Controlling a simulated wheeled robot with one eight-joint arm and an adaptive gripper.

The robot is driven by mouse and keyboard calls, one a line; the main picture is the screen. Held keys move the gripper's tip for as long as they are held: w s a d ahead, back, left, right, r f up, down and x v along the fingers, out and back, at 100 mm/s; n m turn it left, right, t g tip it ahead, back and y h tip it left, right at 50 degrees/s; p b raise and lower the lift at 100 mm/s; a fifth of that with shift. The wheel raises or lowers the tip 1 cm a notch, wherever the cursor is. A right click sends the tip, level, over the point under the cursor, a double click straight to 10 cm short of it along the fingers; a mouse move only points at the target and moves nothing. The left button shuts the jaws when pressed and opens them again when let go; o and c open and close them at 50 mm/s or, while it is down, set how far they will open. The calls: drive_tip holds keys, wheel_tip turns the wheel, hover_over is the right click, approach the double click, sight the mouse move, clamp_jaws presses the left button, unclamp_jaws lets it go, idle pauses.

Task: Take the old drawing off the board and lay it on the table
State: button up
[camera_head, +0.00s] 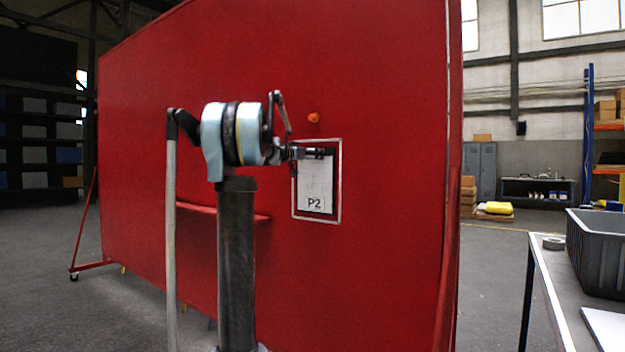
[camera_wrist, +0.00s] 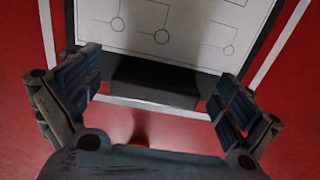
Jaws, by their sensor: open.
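The drawing (camera_head: 315,183), a white sheet marked P2, hangs in a pale outlined frame on the red board (camera_head: 390,120). In the wrist view the sheet (camera_wrist: 175,25) shows circles and lines, and a dark clip-like block (camera_wrist: 155,82) sits at its edge. My gripper (camera_head: 325,153) is at the top of the sheet in the head view. In the wrist view my gripper (camera_wrist: 160,75) is open, its fingers on either side of the dark block. I cannot tell whether they touch it. The table (camera_head: 555,290) stands at the right.
A grey crate (camera_head: 590,258), a roll of tape (camera_head: 553,243) and a white sheet (camera_head: 606,328) are on the table. An orange knob (camera_head: 313,117) is on the board above the frame. A red ledge (camera_head: 262,217) is at lower left. Open floor lies between board and table.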

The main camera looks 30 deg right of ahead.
drive_tip(key=c, duration=1.4)
drive_tip(key=shift+r, duration=0.15)
